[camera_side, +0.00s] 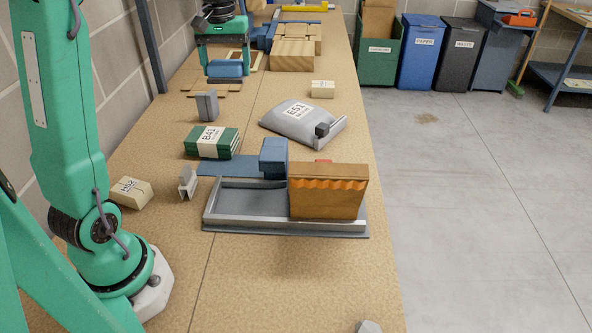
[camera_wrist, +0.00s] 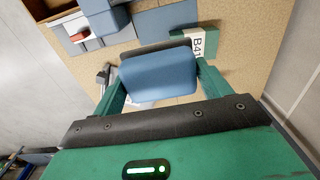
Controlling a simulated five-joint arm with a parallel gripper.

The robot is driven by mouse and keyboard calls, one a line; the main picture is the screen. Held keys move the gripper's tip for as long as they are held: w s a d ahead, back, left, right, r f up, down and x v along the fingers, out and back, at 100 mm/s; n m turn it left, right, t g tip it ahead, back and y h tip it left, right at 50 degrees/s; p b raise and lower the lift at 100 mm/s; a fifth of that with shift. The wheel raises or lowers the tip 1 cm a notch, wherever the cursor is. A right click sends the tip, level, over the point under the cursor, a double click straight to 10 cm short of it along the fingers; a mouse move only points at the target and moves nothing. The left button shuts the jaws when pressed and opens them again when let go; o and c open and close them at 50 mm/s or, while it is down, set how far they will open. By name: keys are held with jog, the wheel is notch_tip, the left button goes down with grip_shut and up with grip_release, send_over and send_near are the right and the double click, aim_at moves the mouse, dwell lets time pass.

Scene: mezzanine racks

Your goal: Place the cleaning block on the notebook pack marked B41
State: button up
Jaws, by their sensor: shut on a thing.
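The cleaning block (camera_side: 226,69) is blue with a dark grey layer along one side, seen in the wrist view (camera_wrist: 158,76). My gripper (camera_side: 225,68) is shut on it; in the wrist view my fingers (camera_wrist: 160,80) are at its two ends. In the side view it is held toward the back of the bench, beyond the notebook pack marked B41 (camera_side: 195,142). That pack is green with a white band and lies flat, its top bare. The wrist view shows part of it (camera_wrist: 212,42) beyond the block; the rest is hidden.
A grey upright piece (camera_side: 207,106) stands just behind the pack. A blue block (camera_side: 273,158), a grey tray (camera_side: 240,226) and an orange-brown box (camera_side: 328,195) are in front. A grey pouch marked E51 (camera_side: 287,123) lies to the right, a small H52 box (camera_side: 131,192) to the left.

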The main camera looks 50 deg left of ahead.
notch_tip(320, 180, down, 10)
send_over(212, 134)
notch_tip(212, 134, down, 7)
jog(key=shift+r, duration=0.1)
dwell(0.5)
jog(key=shift+f, duration=2)
jog(key=o, duration=1)
jog(key=shift+f, duration=0.1)
